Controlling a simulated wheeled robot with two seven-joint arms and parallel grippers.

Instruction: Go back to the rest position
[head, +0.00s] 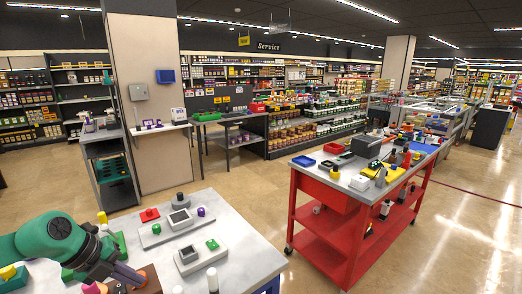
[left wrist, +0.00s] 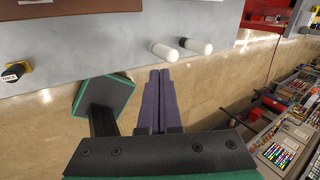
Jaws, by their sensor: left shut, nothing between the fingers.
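My left gripper (head: 130,274) is low at the left of the head view, by the near grey table (head: 240,225). My green left arm comes in from the left edge. In the left wrist view its two purple fingers (left wrist: 158,100) are pressed together with nothing between them. They point toward the table's edge, near two white cylinders (left wrist: 165,51), one with a black band. My right gripper is in neither view.
Light plates with a dark-screened device (head: 180,219) and a smaller device (head: 188,255) lie on the near table. A red cart (head: 330,218) with tools stands to the right. Open tiled floor (head: 262,180) lies between. A pillar (head: 150,90) and shelves stand behind.

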